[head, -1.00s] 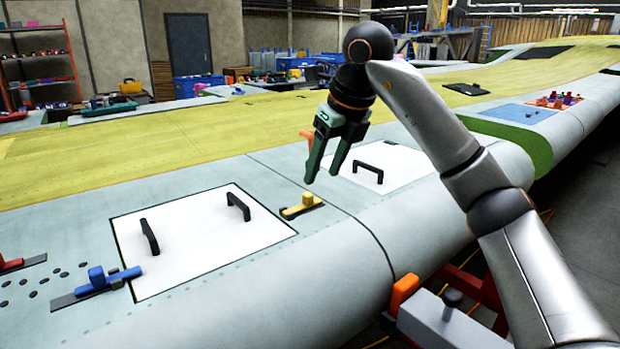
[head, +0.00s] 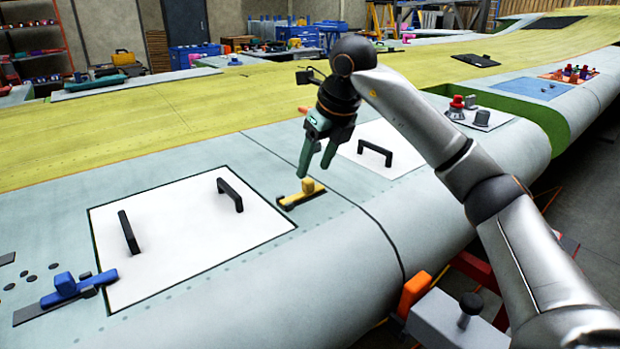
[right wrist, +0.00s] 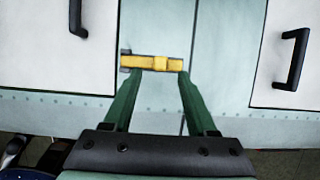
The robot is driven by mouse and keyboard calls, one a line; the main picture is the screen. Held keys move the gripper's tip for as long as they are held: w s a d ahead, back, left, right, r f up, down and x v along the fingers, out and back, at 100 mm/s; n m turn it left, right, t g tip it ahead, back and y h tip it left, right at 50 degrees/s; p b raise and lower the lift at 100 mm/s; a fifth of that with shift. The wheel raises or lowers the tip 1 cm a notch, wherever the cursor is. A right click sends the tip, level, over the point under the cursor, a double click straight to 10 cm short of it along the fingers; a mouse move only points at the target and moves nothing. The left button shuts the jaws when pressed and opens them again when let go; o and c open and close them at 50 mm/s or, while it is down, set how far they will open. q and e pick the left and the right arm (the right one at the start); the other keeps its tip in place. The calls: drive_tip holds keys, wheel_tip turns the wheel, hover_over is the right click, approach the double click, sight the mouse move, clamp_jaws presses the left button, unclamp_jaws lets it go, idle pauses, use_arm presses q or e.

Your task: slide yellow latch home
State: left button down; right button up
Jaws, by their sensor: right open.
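The yellow latch (head: 298,196) lies on the pale wing skin just right of a white panel (head: 180,262). It has a raised yellow block toward its right end and a dark base. In the right wrist view the latch (right wrist: 150,62) ends close to the left panel's edge, with a narrow gap. My right gripper (head: 314,171) has green fingers, is open and points down over the latch's block. In the right wrist view its fingertips (right wrist: 160,74) lie apart near the latch; contact cannot be told. My left gripper is not in view.
The white panel bears two black handles (head: 230,195) that stick up. A blue latch (head: 78,287) sits at its left edge. A second white panel with a black handle (head: 375,152) lies right of the yellow latch. A grey block with an orange part (head: 414,291) stands in front.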

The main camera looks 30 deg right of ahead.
sight(309, 180)
drive_tip(key=shift+x, duration=2.4)
clamp_jaws()
drive_tip(key=shift+r, duration=0.1)
